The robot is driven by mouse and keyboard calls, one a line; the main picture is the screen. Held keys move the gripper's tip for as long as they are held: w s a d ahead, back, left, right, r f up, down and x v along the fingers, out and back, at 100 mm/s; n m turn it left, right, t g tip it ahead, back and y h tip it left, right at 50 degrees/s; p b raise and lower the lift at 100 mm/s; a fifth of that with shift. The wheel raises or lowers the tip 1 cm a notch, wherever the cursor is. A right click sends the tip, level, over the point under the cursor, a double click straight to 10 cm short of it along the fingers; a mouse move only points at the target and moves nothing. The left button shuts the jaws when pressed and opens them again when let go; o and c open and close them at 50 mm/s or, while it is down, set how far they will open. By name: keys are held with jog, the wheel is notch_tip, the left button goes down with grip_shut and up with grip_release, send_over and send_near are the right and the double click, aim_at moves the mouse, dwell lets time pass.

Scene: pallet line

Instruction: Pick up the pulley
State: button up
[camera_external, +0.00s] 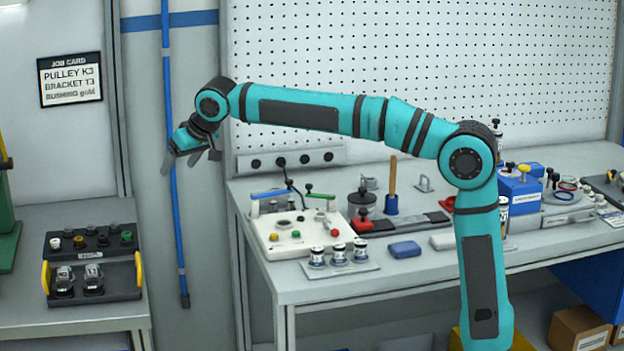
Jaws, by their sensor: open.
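My gripper (182,160) is open and empty. It hangs in the air at the left, in front of the wall, pointing down and to the left. It is above and to the right of the left bench, apart from everything there. I cannot make out which object is the pulley. A job card (70,80) on the wall reads PULLEY K3, BRACKET T3 and BUSHING gold. On the left bench a dark tray with yellow handles (112,291) holds two metallic parts (93,277). Behind it stands a dark rack (91,241) with small coloured knobs or caps.
The main bench (390,285) carries a white control box (280,250), several small jars (338,254), a blue block (404,250) and a blue box (518,194). A blue vertical pipe (180,235) runs behind my gripper. The left bench's front edge (75,325) is clear.

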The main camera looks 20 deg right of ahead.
jog(key=s+a+f+n+g, duration=0.1)
jog(key=s+a+f, duration=0.1)
jog(key=s+a, duration=0.3)
jog(key=s+a+f, duration=0.2)
jog(key=a, duration=0.5)
jog(key=h, duration=0.2)
send_near(84, 289)
jog(key=f, duration=0.1)
jog(key=w+f, duration=0.1)
jog(key=shift+w+a+f+n+g, duration=0.15)
jog(key=shift+f+n+g, duration=0.25)
jog(key=shift+w+a+x, duration=0.1)
jog(key=shift+x, duration=1.25)
jog(key=shift+w+a+x, duration=0.1)
jog(key=shift+a+x, duration=0.05)
jog(key=shift+x, duration=1.15)
jog(key=shift+r, duration=0.1)
jog(key=shift+c, duration=0.4)
jog(key=c, duration=1.1)
